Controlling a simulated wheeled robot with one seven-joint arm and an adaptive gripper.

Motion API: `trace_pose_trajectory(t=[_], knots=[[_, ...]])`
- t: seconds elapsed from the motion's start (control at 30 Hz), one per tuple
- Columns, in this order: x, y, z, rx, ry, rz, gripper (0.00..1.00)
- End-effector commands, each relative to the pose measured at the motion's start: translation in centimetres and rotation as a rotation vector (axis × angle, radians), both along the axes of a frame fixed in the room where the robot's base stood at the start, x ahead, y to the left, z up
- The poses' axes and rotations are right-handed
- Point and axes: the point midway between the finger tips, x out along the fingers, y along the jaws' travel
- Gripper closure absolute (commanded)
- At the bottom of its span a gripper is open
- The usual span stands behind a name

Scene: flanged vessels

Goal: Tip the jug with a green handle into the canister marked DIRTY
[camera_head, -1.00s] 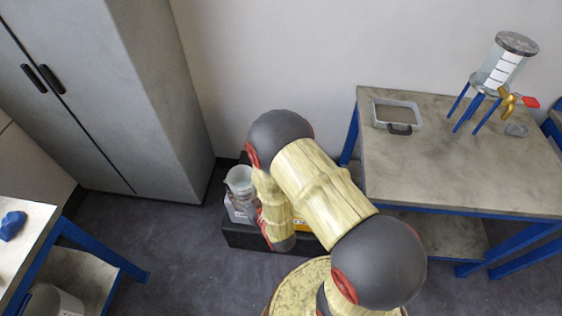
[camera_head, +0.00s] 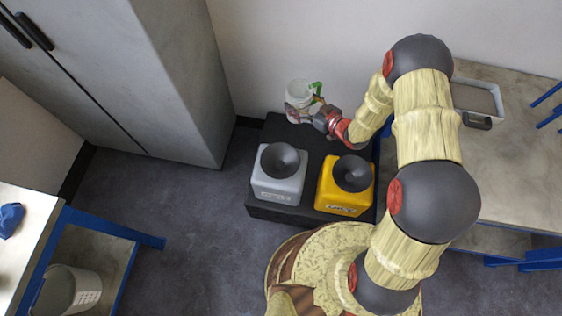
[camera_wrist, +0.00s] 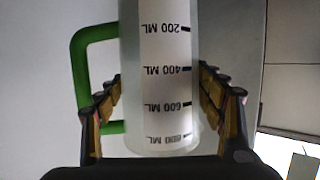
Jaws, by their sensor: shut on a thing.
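The clear jug with a green handle (camera_head: 299,94) is in my gripper (camera_head: 303,107), at the back of the black platform in the head view. In the wrist view the jug (camera_wrist: 160,75) stands between my two fingers, with its green handle on the left and a printed scale with marks in ML facing the camera. Two canisters stand on the platform: a grey one (camera_head: 278,188) on the left and a yellow one (camera_head: 343,196) on the right. Each has a dark funnel on top and a front label too small to read. The jug is behind both funnels, not over either.
The black platform (camera_head: 265,211) stands on the floor against the wall. A grey cabinet (camera_head: 180,80) is to its left. A table with a tray (camera_head: 478,101) is to the right. A table with a blue object (camera_head: 11,220) is at lower left, with a white basket (camera_head: 70,288) beneath it.

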Motion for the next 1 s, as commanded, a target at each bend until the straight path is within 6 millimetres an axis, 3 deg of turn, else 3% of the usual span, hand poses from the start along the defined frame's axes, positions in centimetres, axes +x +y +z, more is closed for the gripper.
trace_pose_trajectory(t=[0.03,0.23,0.53,0.77,1.0], knots=[[0.3,0.6,-1.4,0.001,-0.002,0.058,0.67],[-0.1,2.5,-5.2,0.000,-0.001,0.291,0.67],[-1.7,2.7,-11.2,0.001,-0.001,0.573,0.67],[-2.6,2.1,-13.7,0.000,-0.002,0.684,0.67],[-2.9,1.9,-14.4,0.001,-0.003,0.717,0.67]])
